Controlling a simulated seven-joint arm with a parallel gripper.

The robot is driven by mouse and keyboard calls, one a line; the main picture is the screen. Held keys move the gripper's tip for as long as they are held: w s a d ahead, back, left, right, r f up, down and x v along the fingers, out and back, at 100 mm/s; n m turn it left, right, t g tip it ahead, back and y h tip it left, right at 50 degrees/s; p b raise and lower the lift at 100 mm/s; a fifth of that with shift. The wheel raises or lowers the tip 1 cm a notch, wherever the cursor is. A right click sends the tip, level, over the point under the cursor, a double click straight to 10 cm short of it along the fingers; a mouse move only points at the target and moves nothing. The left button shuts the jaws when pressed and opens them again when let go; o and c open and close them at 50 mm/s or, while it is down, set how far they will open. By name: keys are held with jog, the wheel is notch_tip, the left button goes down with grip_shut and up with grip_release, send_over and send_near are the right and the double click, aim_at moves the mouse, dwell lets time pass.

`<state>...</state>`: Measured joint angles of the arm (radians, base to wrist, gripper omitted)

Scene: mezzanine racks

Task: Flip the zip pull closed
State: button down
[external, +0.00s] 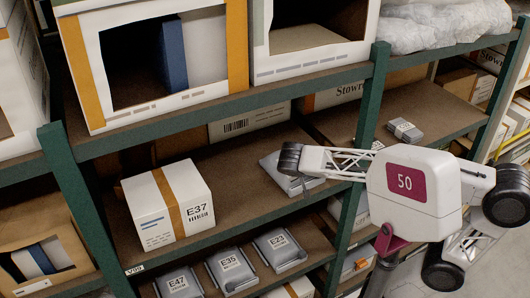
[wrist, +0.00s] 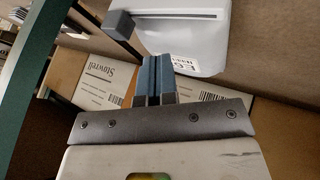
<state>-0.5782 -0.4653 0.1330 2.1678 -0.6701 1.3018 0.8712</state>
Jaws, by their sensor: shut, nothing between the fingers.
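A light grey case (wrist: 190,45) with rounded corners fills the top of the wrist view. It has a long dark slit and a white label that starts with "E". A dark grey block (wrist: 119,25) on a thin bar sits at its left side and looks like the zip pull. My gripper (wrist: 155,60) is shut and empty, its blue-grey fingers together, pointing at the case's near edge just right of the bar. I cannot tell whether they touch. In the external view the case (external: 310,182) lies on the middle shelf, partly hidden by my arm's end.
A white E37 box (external: 168,205) stands left on the same shelf. Several grey labelled cases, one marked E35 (external: 230,270), line the shelf below. A green upright (external: 368,130) stands close to my arm. Bare shelf lies between the E37 box and the case.

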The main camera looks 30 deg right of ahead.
jog(key=shift+v, duration=2.1)
jog(key=shift+d+f, duration=0.1)
jog(key=shift+f, duration=0.05)
jog(key=s+d+f+g+y, duration=0.1)
jog(key=s+d+f+y, duration=0.1)
jog(key=s+d+f, duration=0.2)
jog(key=s+d+f+n+g+y, duration=0.1)
jog(key=s+d+f+y, duration=0.2)
jog(key=d+f, duration=0.8)
jog(key=shift+s+d+f+y, duration=0.35)
jog(key=shift+s+f, duration=0.65)
jog(key=shift+f, duration=1.3)
